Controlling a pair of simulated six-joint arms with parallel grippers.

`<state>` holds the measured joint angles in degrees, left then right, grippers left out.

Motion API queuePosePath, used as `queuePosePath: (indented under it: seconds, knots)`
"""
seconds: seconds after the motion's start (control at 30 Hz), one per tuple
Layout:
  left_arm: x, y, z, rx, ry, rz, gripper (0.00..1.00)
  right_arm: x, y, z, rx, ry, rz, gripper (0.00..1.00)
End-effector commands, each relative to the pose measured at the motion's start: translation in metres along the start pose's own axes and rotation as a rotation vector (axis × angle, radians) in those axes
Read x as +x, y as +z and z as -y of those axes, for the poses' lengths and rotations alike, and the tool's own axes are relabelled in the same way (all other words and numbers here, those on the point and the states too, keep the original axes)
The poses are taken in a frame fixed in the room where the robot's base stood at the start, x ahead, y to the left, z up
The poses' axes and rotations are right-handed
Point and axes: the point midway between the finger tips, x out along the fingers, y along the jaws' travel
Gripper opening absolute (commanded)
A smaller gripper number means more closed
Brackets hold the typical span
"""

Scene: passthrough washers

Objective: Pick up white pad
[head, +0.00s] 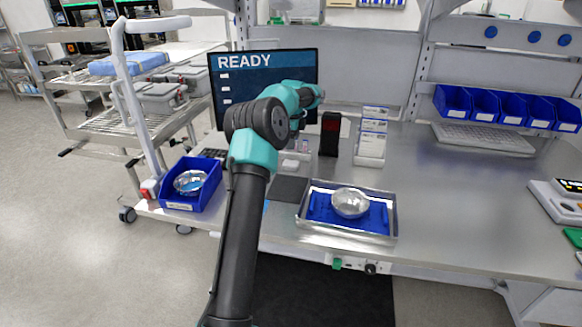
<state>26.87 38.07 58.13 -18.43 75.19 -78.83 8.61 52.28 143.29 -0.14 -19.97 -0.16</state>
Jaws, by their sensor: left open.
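My left arm rises from the bottom of the head view and bends at a teal wrist over the bench. My left gripper (300,146) is small and mostly hidden behind the wrist, with its jaws open above the bench in front of the screen. A small whitish flat item (291,162) lies on the bench just below it, behind a dark grey mat (288,189). It may be the white pad, but it is too small to tell. I see nothing held. My right gripper is out of view.
A metal tray (302,216) with a blue liner holds a silver bowl (350,202). A blue bin (211,190) with a shiny dish (189,182) stands at the left edge. A black block (330,134) and white stand (370,156) are behind. The bench's right middle is clear.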

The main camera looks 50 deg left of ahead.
Motion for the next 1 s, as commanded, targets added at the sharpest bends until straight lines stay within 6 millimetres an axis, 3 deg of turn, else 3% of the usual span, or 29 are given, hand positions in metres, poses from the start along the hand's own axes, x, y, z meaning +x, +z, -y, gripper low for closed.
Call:
queuePosePath:
  seconds: [0.3, 0.8, 1.0]
  knots:
    - [0.051, 0.000, -0.001, 0.001, 0.003, 0.001, 0.78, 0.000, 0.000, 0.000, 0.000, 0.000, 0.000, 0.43]
    - [0.061, 0.001, -0.001, 0.000, 0.001, 0.000, 0.78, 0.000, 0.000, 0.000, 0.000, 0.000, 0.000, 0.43]
    - [0.083, 0.004, -0.004, 0.000, 0.003, 0.001, 0.78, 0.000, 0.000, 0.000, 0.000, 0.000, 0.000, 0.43]
